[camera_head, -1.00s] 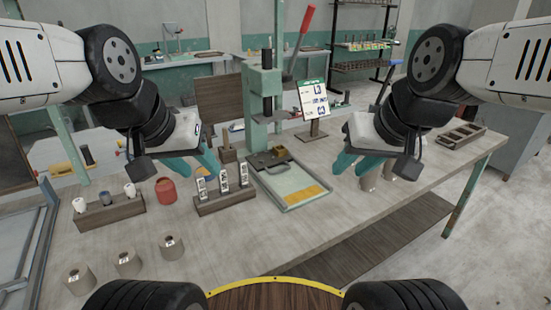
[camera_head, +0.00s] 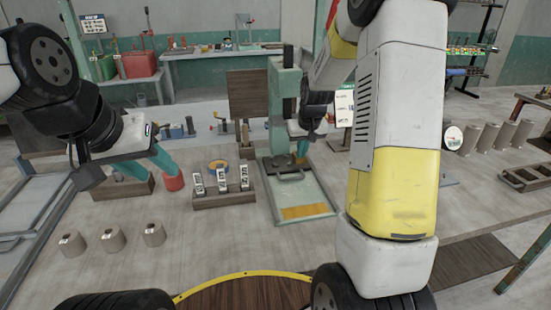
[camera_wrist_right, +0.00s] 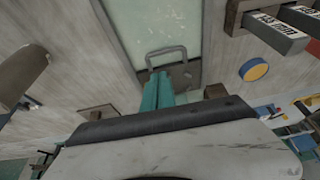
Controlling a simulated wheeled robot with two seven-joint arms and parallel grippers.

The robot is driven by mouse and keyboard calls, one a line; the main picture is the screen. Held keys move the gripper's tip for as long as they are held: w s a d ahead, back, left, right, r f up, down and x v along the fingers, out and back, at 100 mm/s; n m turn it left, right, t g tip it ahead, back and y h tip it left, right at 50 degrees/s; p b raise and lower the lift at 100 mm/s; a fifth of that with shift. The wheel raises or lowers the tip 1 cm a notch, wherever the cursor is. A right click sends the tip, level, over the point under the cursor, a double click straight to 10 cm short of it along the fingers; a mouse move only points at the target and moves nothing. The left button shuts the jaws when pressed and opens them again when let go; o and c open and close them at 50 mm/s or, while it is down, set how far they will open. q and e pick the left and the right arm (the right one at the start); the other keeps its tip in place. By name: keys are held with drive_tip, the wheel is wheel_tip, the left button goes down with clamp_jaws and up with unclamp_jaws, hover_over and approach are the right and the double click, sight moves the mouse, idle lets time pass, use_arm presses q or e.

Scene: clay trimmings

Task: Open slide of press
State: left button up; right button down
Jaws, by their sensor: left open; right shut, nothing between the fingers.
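The press (camera_head: 283,105) is a green column on the table. Its slide (camera_head: 308,196) is a pale green flat plate with a yellow patch at the front end and a dark plate with a loop handle (camera_head: 289,176) at the back. The handle also shows in the right wrist view (camera_wrist_right: 167,50). My right gripper (camera_head: 301,155) is beside the press column, above the slide's back end. In the right wrist view its shut teal fingers (camera_wrist_right: 158,76) are close to the handle; whether they touch is unclear. My left gripper (camera_head: 150,168) is open and empty, left of the press.
A red jar (camera_head: 173,183) is beside the left gripper's fingertips. A wooden holder with labelled blocks (camera_head: 223,200) stands left of the slide. Several grey cylinders (camera_head: 113,240) stand front left. My right arm hides much of the table right of the press. Table in front of the slide is clear.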

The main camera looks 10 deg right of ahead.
sight(296, 170)
drive_tip(key=x, duration=1.1)
drive_tip(key=shift+w+a+f, duration=0.15)
drive_tip(key=shift+w+f, duration=0.05)
drive_tip(key=shift+w, duration=0.15)
